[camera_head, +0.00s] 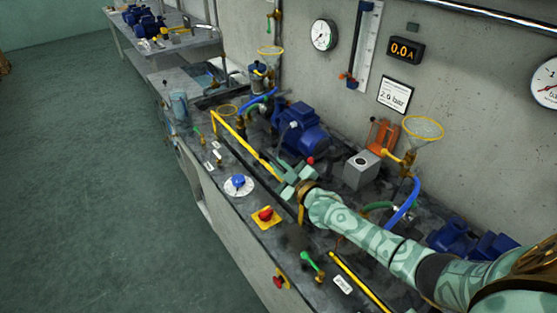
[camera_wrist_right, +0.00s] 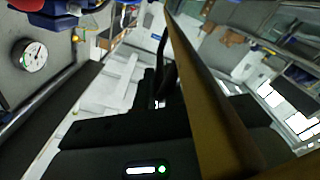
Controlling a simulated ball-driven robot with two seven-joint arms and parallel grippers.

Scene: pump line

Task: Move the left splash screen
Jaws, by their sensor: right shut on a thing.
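The left splash screen has a yellow frame (camera_head: 243,138) and stands along the front of the bench in the head view; its pane is too clear to make out. My right gripper (camera_head: 285,176) reaches in from the right and is shut at the near end of this frame. In the right wrist view the frame shows as a large yellow-brown bar (camera_wrist_right: 206,95) running up from the dark jaws. The jaws hide the exact contact. My left gripper is in neither view.
A blue pump motor (camera_head: 302,132) stands behind the screen. A blue knob (camera_head: 238,181) and a red emergency button (camera_head: 265,214) sit at the bench front. Another yellow bar (camera_head: 358,279) lies nearer, beside a green-handled valve (camera_head: 311,262). The floor (camera_head: 90,190) at left is clear.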

